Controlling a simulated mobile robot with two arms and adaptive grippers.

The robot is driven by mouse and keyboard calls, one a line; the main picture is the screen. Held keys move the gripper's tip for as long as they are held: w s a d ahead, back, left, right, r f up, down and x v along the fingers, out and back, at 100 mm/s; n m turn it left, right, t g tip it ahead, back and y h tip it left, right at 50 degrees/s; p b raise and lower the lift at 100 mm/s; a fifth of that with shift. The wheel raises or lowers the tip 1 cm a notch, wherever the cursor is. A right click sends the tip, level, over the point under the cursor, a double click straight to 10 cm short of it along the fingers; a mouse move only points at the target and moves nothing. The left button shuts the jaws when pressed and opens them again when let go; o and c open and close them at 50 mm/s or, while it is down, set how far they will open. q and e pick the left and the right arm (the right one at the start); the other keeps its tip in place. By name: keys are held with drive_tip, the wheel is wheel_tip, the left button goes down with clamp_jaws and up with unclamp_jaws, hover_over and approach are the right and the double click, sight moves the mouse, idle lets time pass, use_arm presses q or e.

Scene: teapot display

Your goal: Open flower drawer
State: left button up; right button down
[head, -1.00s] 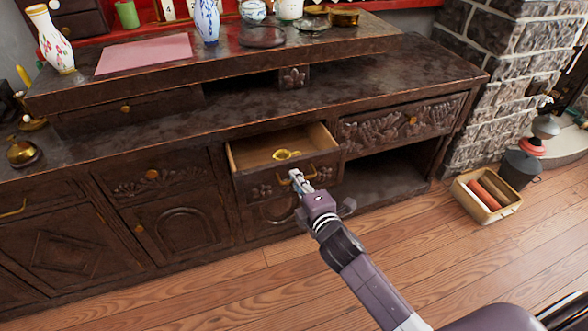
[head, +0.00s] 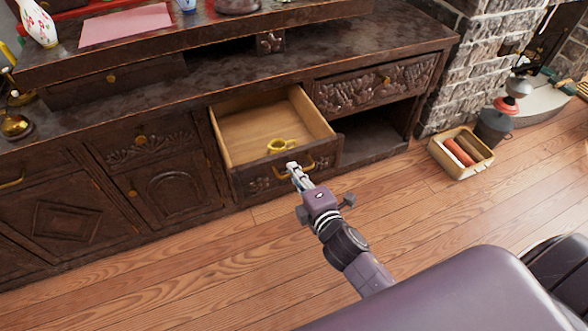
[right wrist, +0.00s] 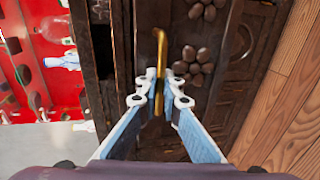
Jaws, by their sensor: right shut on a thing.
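The flower drawer (head: 256,179) is pulled well out of the dark wooden cabinet, with carved flowers on its front. Its pale wooden inside is open to view and holds a yellow cup-like object (head: 281,146). My right gripper (head: 293,171) is at the drawer's front, shut on its brass handle (head: 314,166). In the right wrist view the fingers (right wrist: 159,88) stand on either side of the brass handle (right wrist: 160,60), beside the carved flower. The fingertips hide part of the handle. My left gripper is not in view.
A dark cabinet (head: 165,100) fills the back, with an open shelf space right of the drawer. A basket with rolls (head: 438,150) and a dark bucket (head: 493,127) stand on the floor at right. The wooden floor in front is clear.

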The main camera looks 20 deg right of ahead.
drive_tip(key=c, duration=2.1)
unclamp_jaws()
drive_tip(key=v, duration=1.2)
